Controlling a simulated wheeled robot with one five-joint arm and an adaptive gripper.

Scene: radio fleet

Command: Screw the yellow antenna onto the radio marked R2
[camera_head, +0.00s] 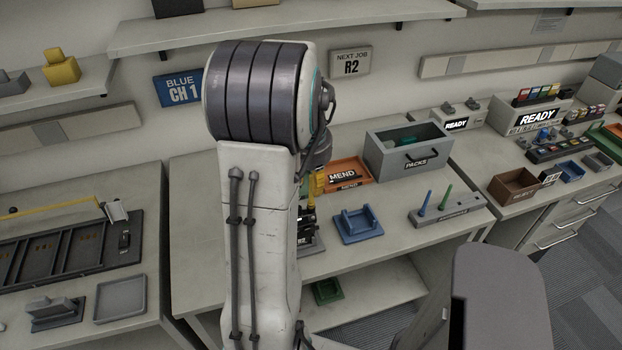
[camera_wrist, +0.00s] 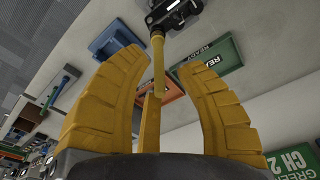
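In the wrist view a yellow antenna (camera_wrist: 157,62) runs between my fingers, and its far end meets a black radio (camera_wrist: 168,14) at the top edge. I cannot read a mark on that radio. In the head view my arm covers most of the gripper. A little yellow (camera_head: 318,183) shows beside the arm, above the dark radio (camera_head: 304,225), which is partly hidden. Whether the antenna is fully seated cannot be seen.
A wall sign (camera_head: 350,62) reads "NEXT JOB R2". An orange MEND tray (camera_head: 352,166), grey PACKS bin (camera_head: 412,155), blue cradle (camera_head: 358,224) and a rack (camera_head: 452,214) with blue and green antennas stand on the bench. Free bench top lies in front of the blue cradle.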

